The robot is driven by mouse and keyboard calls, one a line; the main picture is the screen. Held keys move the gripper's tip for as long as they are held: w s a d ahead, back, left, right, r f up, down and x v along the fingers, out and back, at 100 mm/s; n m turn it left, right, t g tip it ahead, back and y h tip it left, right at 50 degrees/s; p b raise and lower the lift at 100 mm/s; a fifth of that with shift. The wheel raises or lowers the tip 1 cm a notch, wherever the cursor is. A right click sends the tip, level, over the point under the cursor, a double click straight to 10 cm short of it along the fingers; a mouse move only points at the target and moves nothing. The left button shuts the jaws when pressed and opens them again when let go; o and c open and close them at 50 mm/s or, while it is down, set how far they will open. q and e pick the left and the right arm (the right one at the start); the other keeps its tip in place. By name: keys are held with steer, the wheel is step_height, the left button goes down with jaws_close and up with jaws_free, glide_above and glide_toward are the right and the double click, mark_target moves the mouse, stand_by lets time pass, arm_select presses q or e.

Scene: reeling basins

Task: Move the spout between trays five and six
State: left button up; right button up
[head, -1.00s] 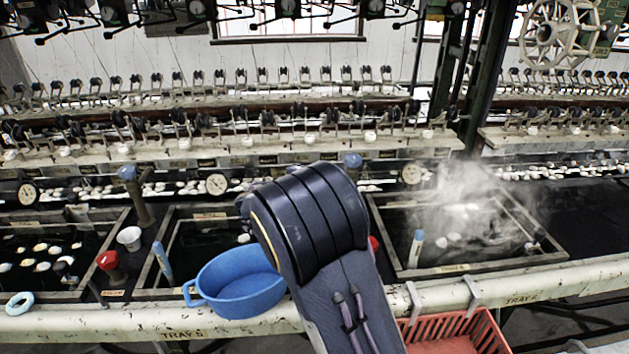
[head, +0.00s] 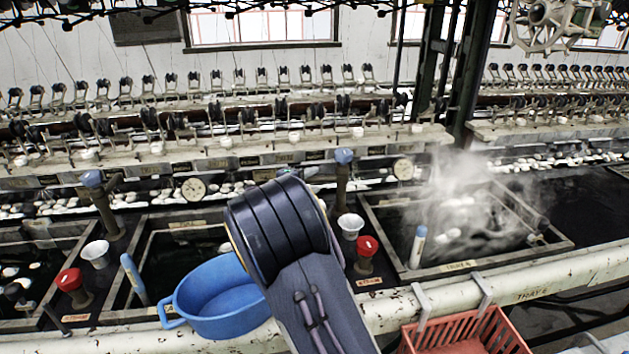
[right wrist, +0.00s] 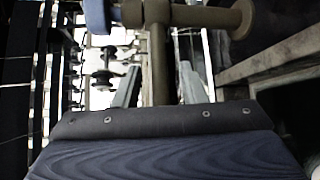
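The spout between trays five and six is a dull brown standpipe (head: 342,190) with a blue cap, standing on the ledge between the two basins. In the right wrist view its arm (right wrist: 158,50) runs between my finger pads, with the blue cap at upper left. My right gripper (head: 309,173) is at the spout, mostly hidden behind my own forearm in the head view. In the right wrist view the right gripper (right wrist: 160,88) is open, with gaps showing beside the pipe. My left gripper is not in view.
A red-topped valve (head: 367,247) and white cup (head: 351,223) stand near the spout. A blue tub (head: 215,300) and red crate (head: 465,330) are by the front rail (head: 400,306).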

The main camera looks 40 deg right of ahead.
steer(key=shift+x, duration=0.9)
jaws_close()
